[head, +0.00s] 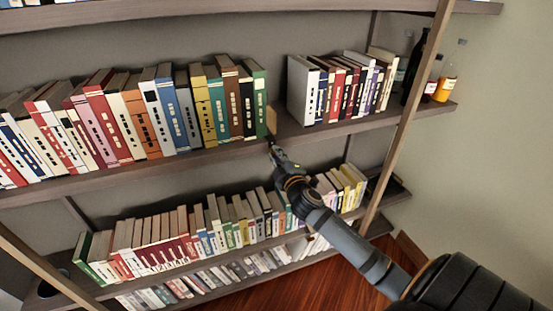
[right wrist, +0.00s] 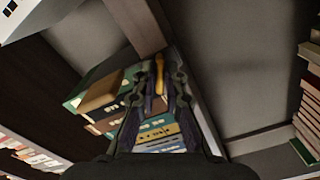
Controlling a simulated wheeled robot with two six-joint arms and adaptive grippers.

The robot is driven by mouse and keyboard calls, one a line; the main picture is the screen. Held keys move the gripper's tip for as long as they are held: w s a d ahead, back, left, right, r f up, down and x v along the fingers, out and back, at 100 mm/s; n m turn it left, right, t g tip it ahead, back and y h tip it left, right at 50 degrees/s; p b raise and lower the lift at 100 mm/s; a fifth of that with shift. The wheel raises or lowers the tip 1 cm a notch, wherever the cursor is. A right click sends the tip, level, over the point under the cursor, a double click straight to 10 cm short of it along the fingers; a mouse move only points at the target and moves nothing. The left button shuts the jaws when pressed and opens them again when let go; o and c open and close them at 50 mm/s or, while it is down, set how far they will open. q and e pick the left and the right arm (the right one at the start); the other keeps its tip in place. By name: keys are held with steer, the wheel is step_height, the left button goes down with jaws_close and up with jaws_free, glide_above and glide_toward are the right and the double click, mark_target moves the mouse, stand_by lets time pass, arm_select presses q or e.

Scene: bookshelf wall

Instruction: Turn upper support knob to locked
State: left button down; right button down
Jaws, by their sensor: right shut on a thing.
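My right gripper (head: 271,148) reaches up to the front edge of the upper shelf, just below the end of the left book row. In the right wrist view its two dark fingers (right wrist: 166,62) are close together, shut on a small orange-yellow piece (right wrist: 159,76). This piece looks like the support knob, but the fingers hide much of it and I see no lock marking. A tan upright plate (head: 271,120) stands beside the green end book (head: 259,98), above my gripper. My left gripper is out of view.
The upper shelf (head: 215,158) holds books on both sides of a narrow gap. Bottles (head: 444,85) stand at its right end. A slanted wooden post (head: 402,125) stands right of my gripper. A lower shelf full of books (head: 190,235) lies under my forearm.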

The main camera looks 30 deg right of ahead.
steer(key=m+b, duration=0.1)
steer(key=m, duration=0.3)
steer(key=shift+f+m+b, duration=0.15)
steer(key=shift+m+b, duration=0.15)
steer(key=shift+m, duration=0.1)
stand_by(0.4)
steer(key=c, duration=1.4)
jaws_free()
steer(key=shift+c, duration=0.2)
steer(key=v, duration=1.2)
steer(key=shift+d, duration=0.1)
